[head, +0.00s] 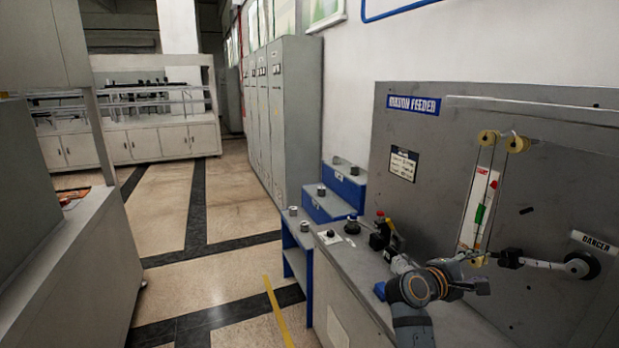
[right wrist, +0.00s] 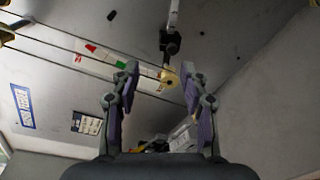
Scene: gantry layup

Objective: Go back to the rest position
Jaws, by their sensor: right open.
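My right gripper (head: 474,270) reaches in over the grey machine's bench, in front of the panel marked "RIBBON FEEDER" (head: 414,105). In the right wrist view the right gripper (right wrist: 160,78) has its two fingers spread apart, with nothing held between them. A yellow roller (right wrist: 169,79) and a black block (right wrist: 170,43) on a pale arm show beyond the fingertips. I cannot tell how near the fingers are to the roller. My left gripper is not in view.
The panel carries yellow rollers (head: 488,138), a red and green gauge strip (head: 483,200) and a lever with a black knob (head: 581,265). Blue steps (head: 330,208) stand left of the bench. Grey cabinets (head: 292,120) line the wall. The tiled floor (head: 225,200) is open.

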